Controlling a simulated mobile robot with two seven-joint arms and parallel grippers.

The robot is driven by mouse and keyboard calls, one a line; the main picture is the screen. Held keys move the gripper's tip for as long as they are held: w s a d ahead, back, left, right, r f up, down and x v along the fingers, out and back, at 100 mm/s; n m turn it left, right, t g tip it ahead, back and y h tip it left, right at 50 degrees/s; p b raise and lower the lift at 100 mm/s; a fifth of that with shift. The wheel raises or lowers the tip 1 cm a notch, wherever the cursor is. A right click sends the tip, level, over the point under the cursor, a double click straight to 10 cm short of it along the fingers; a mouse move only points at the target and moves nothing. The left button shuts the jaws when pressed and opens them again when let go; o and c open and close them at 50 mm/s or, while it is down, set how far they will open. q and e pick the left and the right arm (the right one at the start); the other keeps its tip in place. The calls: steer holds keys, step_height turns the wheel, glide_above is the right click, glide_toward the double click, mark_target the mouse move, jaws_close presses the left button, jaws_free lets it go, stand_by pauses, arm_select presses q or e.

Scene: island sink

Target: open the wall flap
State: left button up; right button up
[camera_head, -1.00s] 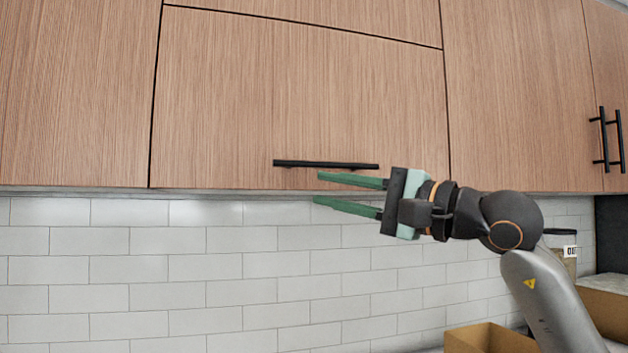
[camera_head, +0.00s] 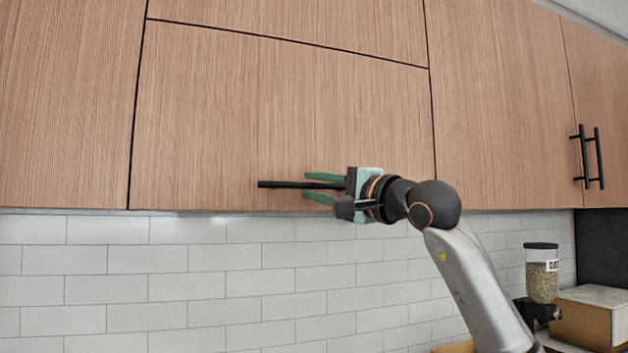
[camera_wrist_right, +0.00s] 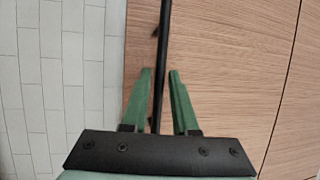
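The wall flap (camera_head: 220,110) is a wide wood-grain panel in the upper cabinets, flush with its neighbours and closed. Its black horizontal bar handle (camera_head: 280,184) runs near its lower edge. My right gripper (camera_head: 312,186) is at the right part of the handle, one green finger above the bar and one below. In the right wrist view the bar (camera_wrist_right: 160,65) passes between the two open green fingers (camera_wrist_right: 159,85), with a gap visible on each side. My left gripper is not in view.
White tiles (camera_head: 190,280) cover the wall below the cabinets. A taller door with vertical black handles (camera_head: 588,157) is at the right. A grain dispenser (camera_head: 542,275) and a cardboard box (camera_head: 590,318) stand at the lower right.

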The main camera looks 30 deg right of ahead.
steer(key=shift+w+a, duration=0.1)
steer(key=shift+w, duration=0.35)
jaws_close()
stand_by(1.2)
